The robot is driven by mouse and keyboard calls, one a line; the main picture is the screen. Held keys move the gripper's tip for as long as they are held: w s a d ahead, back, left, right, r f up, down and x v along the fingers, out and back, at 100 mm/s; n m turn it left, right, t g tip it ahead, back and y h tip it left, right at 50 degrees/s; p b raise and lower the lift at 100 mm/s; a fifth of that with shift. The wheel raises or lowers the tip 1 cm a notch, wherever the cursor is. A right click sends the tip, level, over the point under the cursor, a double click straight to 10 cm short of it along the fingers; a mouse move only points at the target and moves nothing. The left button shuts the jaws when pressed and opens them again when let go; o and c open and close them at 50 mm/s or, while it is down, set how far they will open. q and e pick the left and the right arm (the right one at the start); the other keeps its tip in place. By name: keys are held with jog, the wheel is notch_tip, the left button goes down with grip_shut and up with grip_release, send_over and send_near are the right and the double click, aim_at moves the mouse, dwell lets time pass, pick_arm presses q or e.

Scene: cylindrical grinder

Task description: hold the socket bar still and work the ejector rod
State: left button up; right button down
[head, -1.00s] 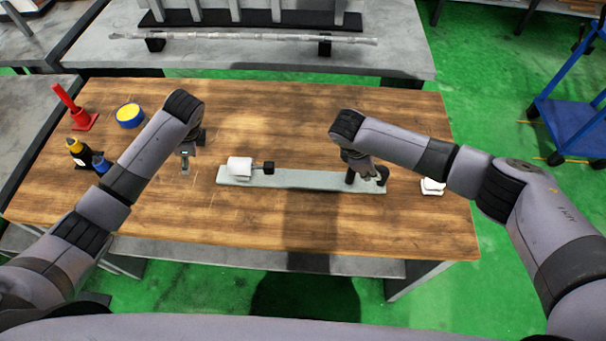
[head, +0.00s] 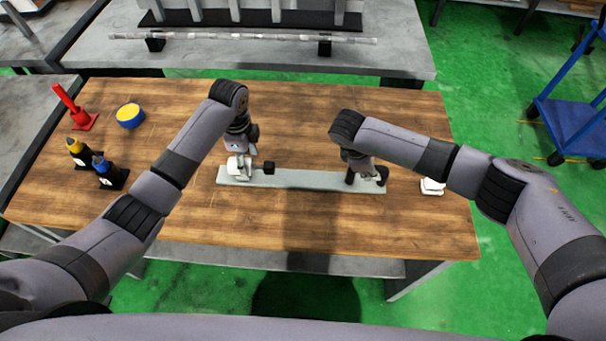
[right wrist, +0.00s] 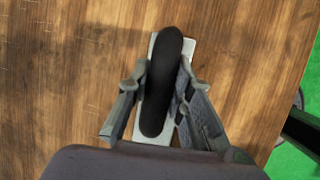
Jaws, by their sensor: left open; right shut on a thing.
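The socket bar (head: 310,180) is a long pale grey bar lying across the table. Near its left end is a white cylindrical block, partly hidden by my left gripper (head: 240,167). What looks like the ejector rod, with a black square knob (head: 269,167), is just right of that block. My left gripper is open, pointing down at the white block; I cannot tell whether it touches. At the bar's right end, my right gripper (head: 367,176) is shut on a black handle, which shows between its fingers in the right wrist view (right wrist: 165,80).
At the table's (head: 300,110) left are a red stand (head: 75,110), a blue tub with yellow contents (head: 130,116) and two dark bottles (head: 92,163). A small white object (head: 432,187) lies right of the bar. The table front is clear.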

pick_arm(q)
jog(key=shift+f, duration=1.85)
jog(key=shift+c, duration=0.5)
jog(key=c, duration=0.9)
